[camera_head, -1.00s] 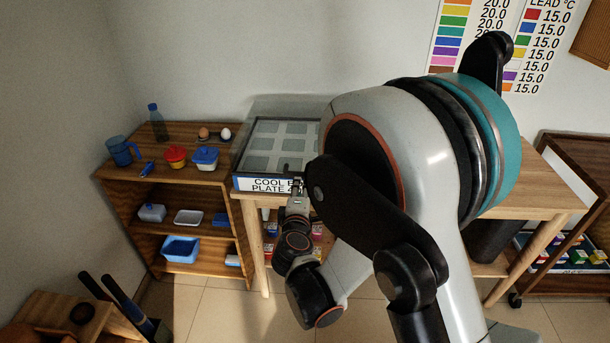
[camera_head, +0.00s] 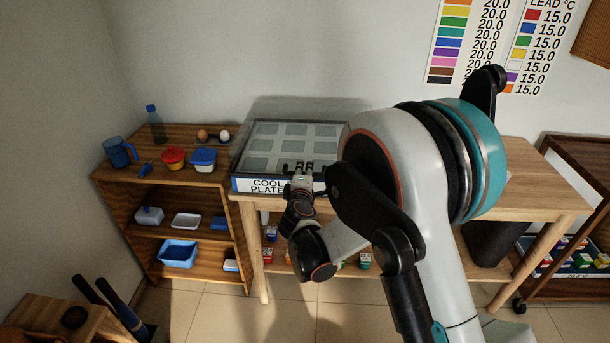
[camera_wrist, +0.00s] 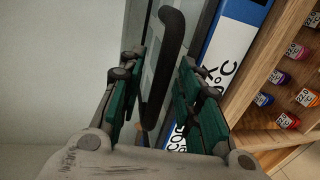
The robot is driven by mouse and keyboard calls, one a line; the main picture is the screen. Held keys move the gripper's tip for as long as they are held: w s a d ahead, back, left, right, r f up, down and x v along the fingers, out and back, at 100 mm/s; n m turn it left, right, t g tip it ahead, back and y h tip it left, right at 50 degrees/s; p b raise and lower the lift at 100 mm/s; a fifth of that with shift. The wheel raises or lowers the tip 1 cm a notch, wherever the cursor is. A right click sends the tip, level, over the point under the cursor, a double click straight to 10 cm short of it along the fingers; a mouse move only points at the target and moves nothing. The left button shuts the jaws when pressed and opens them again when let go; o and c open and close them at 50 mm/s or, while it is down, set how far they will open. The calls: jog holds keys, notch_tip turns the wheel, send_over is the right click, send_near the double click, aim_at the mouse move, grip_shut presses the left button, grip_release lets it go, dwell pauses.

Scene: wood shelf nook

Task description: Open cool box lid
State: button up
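The cool box (camera_head: 240,172) is a low box on the wooden table, with a white and blue "COOL PLATE" label (camera_head: 262,186) on its front. Its clear, dark-framed lid (camera_head: 275,121) lies flat and closed, with pale square plates showing through it. A black bar handle (camera_wrist: 165,50) is at the front of the lid. My gripper (camera_head: 299,172) is at this front edge. In the wrist view my gripper (camera_wrist: 158,75) is open, its green-padded fingers on either side of the handle with gaps visible. My gripper and arm hide part of the label and the box's right side.
A wooden shelf (camera_head: 112,178) at left holds a blue jug (camera_head: 120,153), a bottle (camera_head: 156,125), small tubs and eggs. Several small coloured jars (camera_wrist: 289,120) stand under the table. The tabletop (camera_head: 535,190) right of my arm looks mostly clear.

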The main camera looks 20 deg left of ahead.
grip_shut()
